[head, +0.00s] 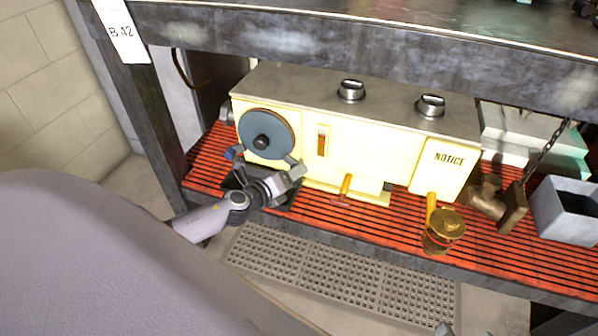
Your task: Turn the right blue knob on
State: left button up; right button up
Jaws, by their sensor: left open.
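A cream box-shaped machine (375,165) stands on the red slatted shelf. A round blue-grey disc (279,127) with a black centre knob is on the left of its front. I see no clear pair of blue knobs. A small blue piece (231,153) shows low beside the disc, and I cannot tell what it is. My left gripper (268,164) is open in front of the disc's lower edge, its fingers spread apart. I cannot tell whether it touches the disc. My right gripper is not clearly seen.
Two silver knobs (351,90) (430,105) sit on the machine's top. An orange handle (346,187) and a brass cup-like part (442,232) stand at the front. A grey open bin (566,209) is at the right. A metal beam (330,45) crosses above the machine.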

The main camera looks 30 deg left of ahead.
pick_arm(q)
jog(key=shift+b+x, duration=0.35)
jog(key=shift+x, duration=0.8)
jog(key=shift+w+f, duration=0.2)
jog(key=shift+w, duration=0.15)
jog(key=shift+w+d, duration=0.1)
jog(key=shift+w, duration=0.25)
pick_arm(e)
jog(key=shift+w+a+r+y, duration=0.2)
jog(key=shift+w+a+y, duration=0.1)
jog(key=shift+a, duration=0.25)
